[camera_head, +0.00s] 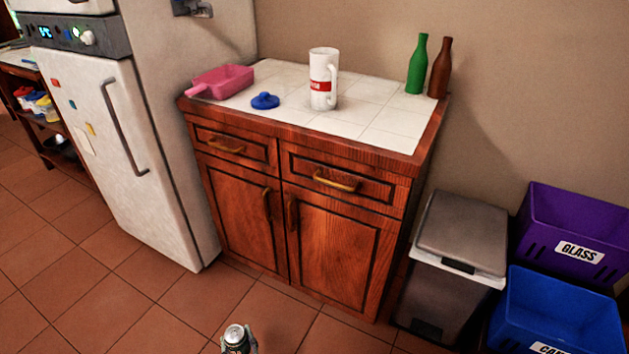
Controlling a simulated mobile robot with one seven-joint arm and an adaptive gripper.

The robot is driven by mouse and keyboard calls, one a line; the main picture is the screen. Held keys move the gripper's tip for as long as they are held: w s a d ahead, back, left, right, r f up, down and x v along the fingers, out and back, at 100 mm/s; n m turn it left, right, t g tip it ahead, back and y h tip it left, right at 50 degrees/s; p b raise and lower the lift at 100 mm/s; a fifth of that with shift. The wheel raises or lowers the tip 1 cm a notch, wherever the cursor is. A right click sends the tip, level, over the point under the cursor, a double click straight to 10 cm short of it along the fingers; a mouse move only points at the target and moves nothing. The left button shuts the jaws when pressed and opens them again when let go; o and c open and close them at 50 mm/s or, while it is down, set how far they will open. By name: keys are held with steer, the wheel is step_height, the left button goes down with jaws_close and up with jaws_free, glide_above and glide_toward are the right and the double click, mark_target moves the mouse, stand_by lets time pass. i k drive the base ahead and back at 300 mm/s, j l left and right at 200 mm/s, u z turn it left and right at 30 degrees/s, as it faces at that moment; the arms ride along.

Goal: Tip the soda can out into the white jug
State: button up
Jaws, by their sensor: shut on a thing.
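The white jug (322,92) stands upright on the tiled counter, with a red label band on its side and its handle on the right. The soda can (235,335) is at the bottom edge of the picture, low in front of the cabinet and well apart from the jug. It looks about upright, with its silver top showing and dark green sides. My gripper (239,347) is shut on the can; only small parts of it show beside the can, and the rest is cut off by the frame.
On the counter (372,101) are a pink scoop-like container (225,80), a blue lid (265,101), a green bottle (417,66) and a brown bottle (440,70). A fridge (125,130) stands left. A grey bin (455,250), purple crate (575,225) and blue crate (555,310) stand right.

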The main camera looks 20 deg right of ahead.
mark_target(324, 61)
steer(key=i+l+u, duration=0.15)
steer(key=i+l, duration=0.15)
steer(key=i+l+u, duration=0.15)
steer(key=l, duration=0.25)
steer(key=i+l+u, duration=0.1)
steer(key=i+l, duration=0.25)
